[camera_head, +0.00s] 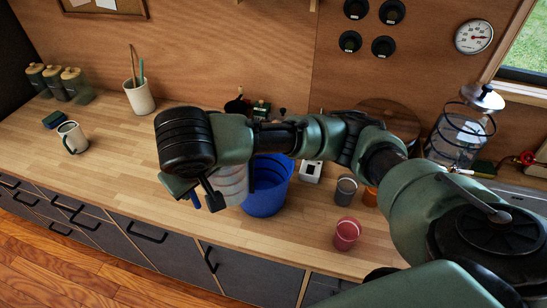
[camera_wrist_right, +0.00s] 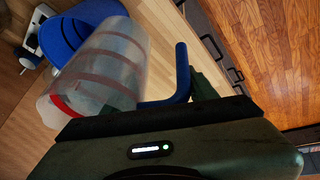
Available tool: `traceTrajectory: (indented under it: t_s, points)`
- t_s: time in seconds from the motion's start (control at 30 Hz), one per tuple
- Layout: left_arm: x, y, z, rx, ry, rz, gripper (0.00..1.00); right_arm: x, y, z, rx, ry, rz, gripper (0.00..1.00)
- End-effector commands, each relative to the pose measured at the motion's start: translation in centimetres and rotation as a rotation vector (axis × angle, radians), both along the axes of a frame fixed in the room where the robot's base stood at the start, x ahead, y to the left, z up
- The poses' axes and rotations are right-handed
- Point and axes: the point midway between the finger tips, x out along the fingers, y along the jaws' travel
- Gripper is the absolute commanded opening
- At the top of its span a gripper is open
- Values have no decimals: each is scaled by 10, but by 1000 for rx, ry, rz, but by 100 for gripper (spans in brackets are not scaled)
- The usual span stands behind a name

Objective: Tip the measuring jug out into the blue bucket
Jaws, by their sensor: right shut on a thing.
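The measuring jug (camera_head: 234,186) is clear with reddish bands and a blue handle, and my right gripper (camera_head: 203,194) is shut on it. In the right wrist view the jug (camera_wrist_right: 108,65) fills the upper left, with its blue handle (camera_wrist_right: 182,75) by the gripper. The blue bucket (camera_head: 267,194) stands on the counter, just right of the jug in the head view and partly hidden by the jug and arm. It also shows behind the jug in the wrist view (camera_wrist_right: 58,42). I cannot tell how far the jug is tilted or what it contains. My left gripper is out of view.
On the wooden counter (camera_head: 115,170), right of the bucket, are a white box (camera_head: 311,171), a grey cup (camera_head: 346,190) and a red cup (camera_head: 346,234). A white mug (camera_head: 72,137) and a utensil pot (camera_head: 139,97) stand left.

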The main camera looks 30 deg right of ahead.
Motion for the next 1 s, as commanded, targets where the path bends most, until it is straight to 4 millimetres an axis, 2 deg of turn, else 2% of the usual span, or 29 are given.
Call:
traceTrajectory:
  t_s: [0.37, 0.73, 1.0]
  points:
    - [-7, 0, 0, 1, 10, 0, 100, 1, -3, 6, 38, 9, -12, 0]
    - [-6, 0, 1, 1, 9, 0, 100, 3, -11, 27, 191, 54, -15, 0]
    - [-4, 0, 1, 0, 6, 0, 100, 5, -16, 30, 257, 76, -17, 0]
